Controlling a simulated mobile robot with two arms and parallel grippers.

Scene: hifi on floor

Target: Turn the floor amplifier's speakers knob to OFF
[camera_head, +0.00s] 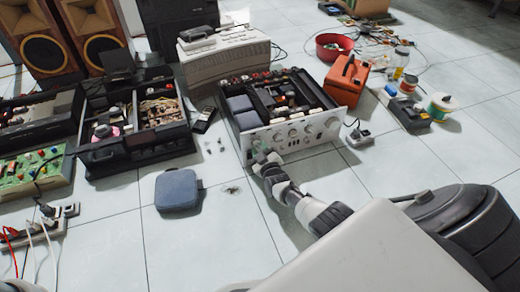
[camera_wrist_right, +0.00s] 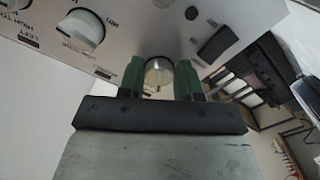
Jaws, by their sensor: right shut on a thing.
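The floor amplifier (camera_head: 290,135) stands on the tiles with its top open and its silver front panel facing me. Several knobs line the panel. My right gripper (camera_head: 266,163) reaches the panel's lower left part. In the right wrist view, the gripper's two green fingers (camera_wrist_right: 161,78) are shut on a round silver knob (camera_wrist_right: 158,72) with a mark on its face. The lettering around this knob is hidden, so its setting cannot be read. A larger tone knob (camera_wrist_right: 80,30) sits to its left. My left gripper is not in view.
A dark button (camera_wrist_right: 217,45) is right of the held knob in the wrist view. A blue-grey pouch (camera_head: 177,190) lies on the floor left of my arm. Open floor lies in front of the amplifier.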

